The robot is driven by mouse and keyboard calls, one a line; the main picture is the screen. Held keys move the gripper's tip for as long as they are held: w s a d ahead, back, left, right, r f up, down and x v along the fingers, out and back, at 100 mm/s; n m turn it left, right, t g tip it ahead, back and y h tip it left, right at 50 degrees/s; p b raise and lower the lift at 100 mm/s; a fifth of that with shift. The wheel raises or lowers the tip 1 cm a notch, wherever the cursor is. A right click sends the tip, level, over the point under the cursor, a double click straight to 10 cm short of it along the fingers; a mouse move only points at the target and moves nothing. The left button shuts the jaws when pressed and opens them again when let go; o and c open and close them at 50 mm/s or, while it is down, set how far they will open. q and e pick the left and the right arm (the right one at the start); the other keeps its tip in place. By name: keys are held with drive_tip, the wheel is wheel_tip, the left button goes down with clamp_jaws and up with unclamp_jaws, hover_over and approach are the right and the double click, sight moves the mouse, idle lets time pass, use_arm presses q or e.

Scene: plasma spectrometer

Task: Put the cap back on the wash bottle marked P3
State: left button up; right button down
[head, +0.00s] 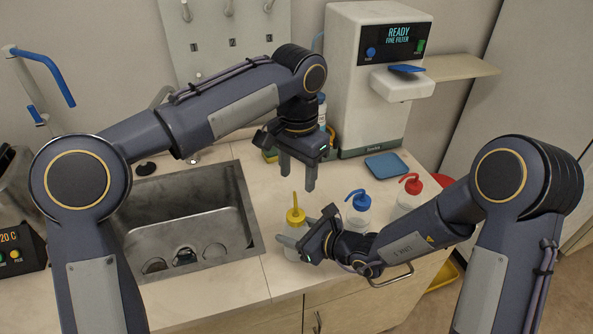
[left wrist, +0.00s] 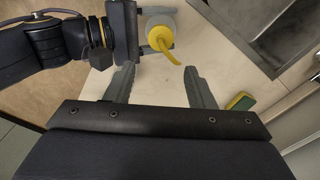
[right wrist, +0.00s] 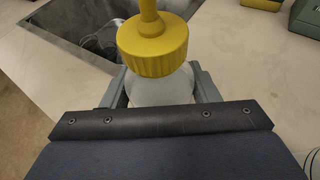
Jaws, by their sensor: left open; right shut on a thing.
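A white wash bottle (right wrist: 160,93) stands on the counter to the right of the sink, with a yellow cap (head: 295,214) and its bent spout on top. The cap sits upright on the neck; whether it is fully seated cannot be told. My right gripper (head: 299,243) is shut around the bottle's body below the cap. My left gripper (head: 297,182) is open and empty, above the yellow cap and apart from it. The cap also shows beyond the left fingers in the left wrist view (left wrist: 158,38). No P3 mark is readable.
A blue-capped bottle (head: 357,212) and a red-capped bottle (head: 408,194) stand to the right, close to my right forearm. The sink (head: 185,222) is open on the left. A dispenser machine (head: 350,105) and a blue tray (head: 386,166) are behind.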

sight(297, 213)
use_arm(q)
drive_tip(key=shift+a+r, duration=0.1)
drive_tip(key=shift+r, duration=0.3)
wheel_tip(297, 213, down, 12)
drive_tip(key=shift+f, duration=0.1)
idle(0.5)
drive_tip(key=shift+c, duration=0.4)
drive_tip(key=c, duration=0.7)
drive_tip(key=o, duration=1.1)
